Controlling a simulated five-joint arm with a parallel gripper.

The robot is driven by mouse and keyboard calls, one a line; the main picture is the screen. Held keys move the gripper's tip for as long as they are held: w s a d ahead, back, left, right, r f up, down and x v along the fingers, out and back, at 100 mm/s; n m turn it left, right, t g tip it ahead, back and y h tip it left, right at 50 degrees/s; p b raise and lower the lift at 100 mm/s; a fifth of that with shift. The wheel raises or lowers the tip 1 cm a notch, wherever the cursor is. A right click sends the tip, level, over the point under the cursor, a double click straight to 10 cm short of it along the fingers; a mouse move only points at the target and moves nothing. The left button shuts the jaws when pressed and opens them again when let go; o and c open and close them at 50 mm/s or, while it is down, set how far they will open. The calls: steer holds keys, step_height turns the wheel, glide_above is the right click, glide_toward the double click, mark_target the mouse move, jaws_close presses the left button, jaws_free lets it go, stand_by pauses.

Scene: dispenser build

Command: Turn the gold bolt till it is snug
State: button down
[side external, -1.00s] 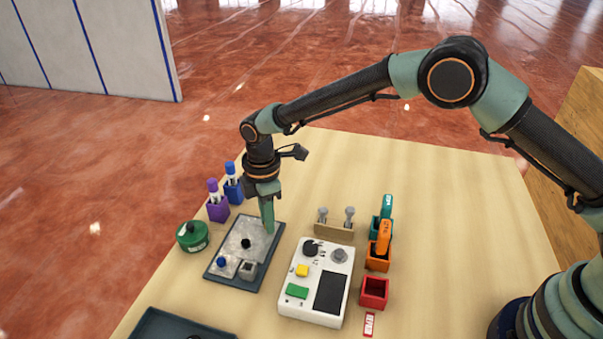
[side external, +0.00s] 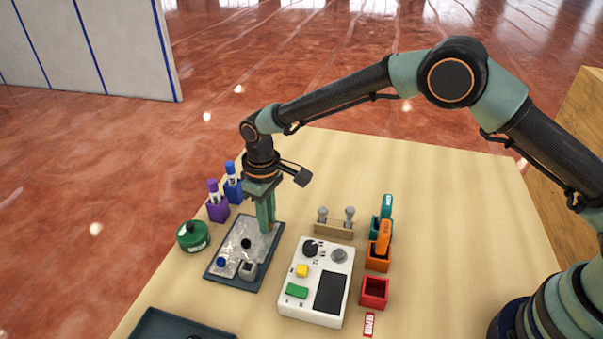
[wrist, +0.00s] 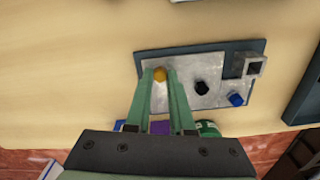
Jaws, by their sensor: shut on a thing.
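The gold bolt (wrist: 160,74) stands near one end of a grey metal plate (wrist: 185,95) in the wrist view. My gripper (wrist: 160,75) points down at it with a green finger on either side, shut on the bolt. In the side view my gripper (side external: 265,231) is at the plate's (side external: 238,238) far right corner, and its fingers hide the bolt. I cannot tell how far the bolt is seated.
The dark base (side external: 212,268) under the plate also carries a black knob (side external: 246,243), a blue cap (side external: 221,262) and a square grey socket (side external: 248,268). A green container (side external: 192,237) is at left; a white control box (side external: 317,282) is at right.

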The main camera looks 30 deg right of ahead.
steer(key=shift+m, duration=1.9)
steer(key=c, duration=0.8)
jaws_free()
steer(key=shift+r, duration=0.1)
step_height(320, 180, up, 12)
